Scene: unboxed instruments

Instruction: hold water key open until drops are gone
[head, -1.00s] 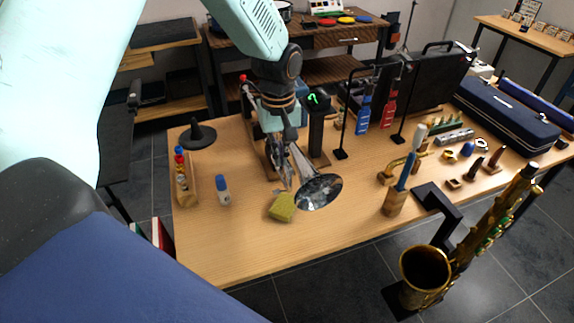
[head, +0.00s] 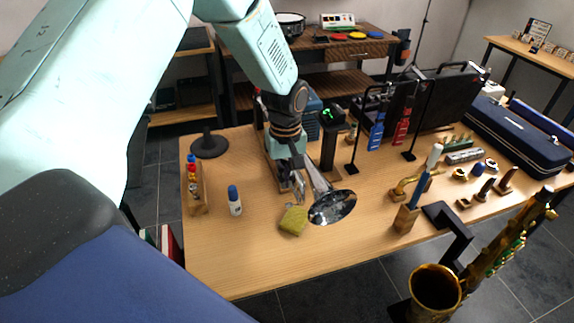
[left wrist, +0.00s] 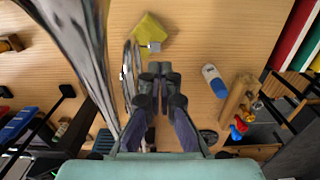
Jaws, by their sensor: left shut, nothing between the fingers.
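A silver trumpet (head: 332,207) sits on the wooden table with its flared bell toward me; its shiny tubing (left wrist: 82,45) fills the left of the left wrist view. My left gripper (head: 299,194) is beside the tubing, left of the bell. In the left wrist view its fingertips (left wrist: 160,68) are together with nothing between them. They are close to a narrow silver tube, but I cannot tell whether they touch it. The water key and any drops are too small to make out. A yellow-green cloth or sponge (head: 293,220) lies below the fingertips. My right gripper is not in view.
A white bottle with a blue cap (head: 235,201) and a wooden rack (head: 196,193) stand left of the gripper. A black stand with a green display (head: 331,125) is behind the bell. A saxophone (head: 437,290) is at front right. The table's front left is clear.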

